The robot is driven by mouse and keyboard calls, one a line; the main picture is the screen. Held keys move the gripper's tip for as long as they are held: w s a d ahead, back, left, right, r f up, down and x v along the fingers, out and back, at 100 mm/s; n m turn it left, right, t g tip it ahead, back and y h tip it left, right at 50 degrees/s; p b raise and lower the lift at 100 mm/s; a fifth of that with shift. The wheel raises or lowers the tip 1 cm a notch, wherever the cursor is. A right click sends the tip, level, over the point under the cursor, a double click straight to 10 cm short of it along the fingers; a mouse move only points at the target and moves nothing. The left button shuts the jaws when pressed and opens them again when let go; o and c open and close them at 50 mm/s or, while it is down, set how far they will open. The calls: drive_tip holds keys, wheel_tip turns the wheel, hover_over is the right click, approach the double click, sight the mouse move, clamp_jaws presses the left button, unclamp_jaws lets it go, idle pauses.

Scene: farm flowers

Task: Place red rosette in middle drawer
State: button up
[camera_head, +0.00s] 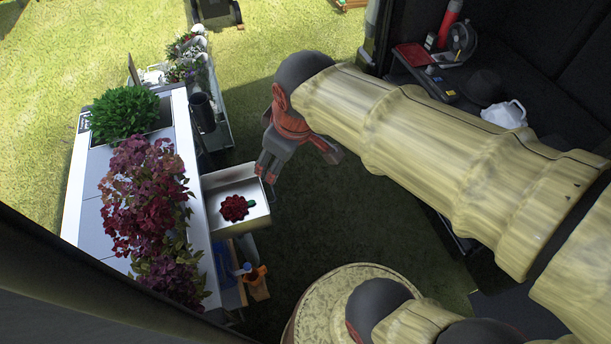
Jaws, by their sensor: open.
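The red rosette (234,208), dark red with a small green part on its right side, lies inside an open drawer. This open drawer (258,217) is pale and sticks out to the right from the white cabinet (199,216). From above I cannot tell which drawer of the stack it is. My gripper (268,179) is open and empty. Its fingers point down close to the drawer's upper right corner, right of and above the rosette in the picture. I cannot tell whether a fingertip touches the drawer's edge.
Potted plants, green (124,114) and purple-red (147,205), cover much of the cabinet top. Below the drawer, an orange-handled item (252,274) sits among blue and wooden pieces. A dark cylinder (203,112) stands beside the cabinet. Dark ground right of the drawer is clear.

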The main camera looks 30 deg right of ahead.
drive_tip(key=s+d+m+t, duration=0.1)
drive_tip(key=s+m, duration=0.5)
drive_tip(key=s, duration=0.2)
drive_tip(key=shift+d+r, duration=0.2)
drive_tip(key=shift+r, duration=0.15)
drive_tip(key=shift+f, duration=0.1)
